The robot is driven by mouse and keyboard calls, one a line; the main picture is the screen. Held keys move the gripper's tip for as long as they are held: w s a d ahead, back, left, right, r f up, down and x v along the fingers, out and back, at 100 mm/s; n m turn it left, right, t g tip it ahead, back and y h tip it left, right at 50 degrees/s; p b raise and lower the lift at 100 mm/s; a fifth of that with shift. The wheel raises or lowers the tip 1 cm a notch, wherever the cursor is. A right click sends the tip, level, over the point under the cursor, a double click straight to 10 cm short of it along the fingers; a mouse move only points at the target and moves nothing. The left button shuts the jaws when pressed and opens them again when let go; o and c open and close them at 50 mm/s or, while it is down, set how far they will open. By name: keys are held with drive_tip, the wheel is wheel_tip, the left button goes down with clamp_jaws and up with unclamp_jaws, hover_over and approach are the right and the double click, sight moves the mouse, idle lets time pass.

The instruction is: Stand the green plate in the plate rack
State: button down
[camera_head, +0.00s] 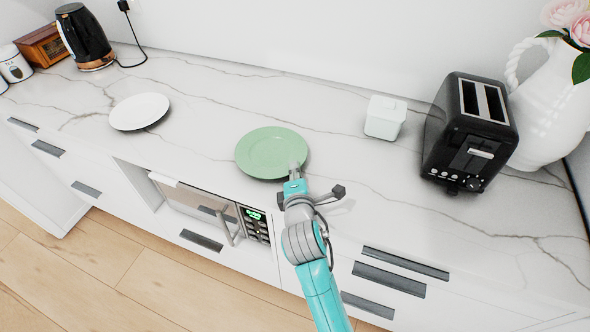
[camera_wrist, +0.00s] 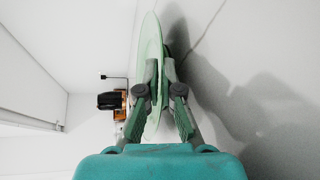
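The green plate (camera_head: 268,152) is in the middle of the counter area in the head view, its face up. In the wrist view it shows nearly edge-on (camera_wrist: 151,45). My gripper (camera_head: 295,170) is at the plate's near right rim. In the wrist view my gripper (camera_wrist: 161,72) has its two fingertips close together, one on each side of the rim. The plate looks close to the counter; I cannot tell whether it touches it. No plate rack is visible in either view.
A white plate (camera_head: 140,111) lies to the left. A small pale box (camera_head: 385,117), a black toaster (camera_head: 470,135) and a white pitcher (camera_head: 550,105) stand to the right. A black kettle (camera_head: 84,38) stands at the far left. The marble counter (camera_head: 205,110) is clear between the plates.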

drive_tip(key=c, duration=1.6)
unclamp_jaws()
drive_tip(key=shift+f, duration=0.15)
drive_tip(key=shift+s+r, duration=0.15)
drive_tip(key=shift+r, duration=0.05)
drive_tip(key=v, duration=1.1)
drive_tip(key=shift+s, duration=0.35)
drive_tip(key=shift+r, duration=0.15)
